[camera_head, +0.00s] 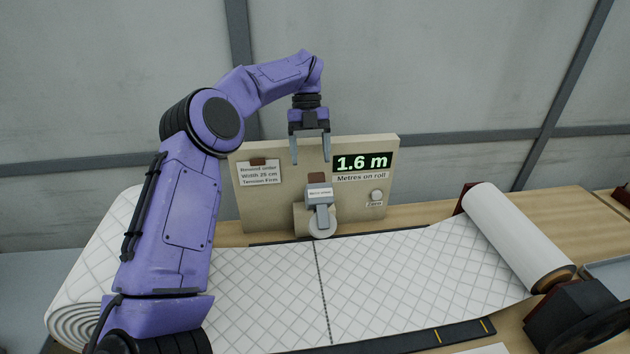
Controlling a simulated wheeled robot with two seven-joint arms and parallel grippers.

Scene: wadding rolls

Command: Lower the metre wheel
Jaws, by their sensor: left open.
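The metre wheel (322,233) is a pale disc at the lower end of a grey arm (320,207) labelled as the metre wheel, mounted on the front of a beige panel (377,148). The wheel is close to the far edge of the white quilted wadding (390,270); I cannot tell whether it touches. My left gripper (311,158) points down with its two fingers apart and empty, above the wheel's arm and in front of the panel. My right gripper is not in view.
The panel display (362,162) reads 1.6 m, with a Zero knob (376,195) below. A rewind order card (259,174) is at its left. A large wadding roll (75,318) lies left, a smaller roll (515,235) right. A black winder part (580,315) stands front right.

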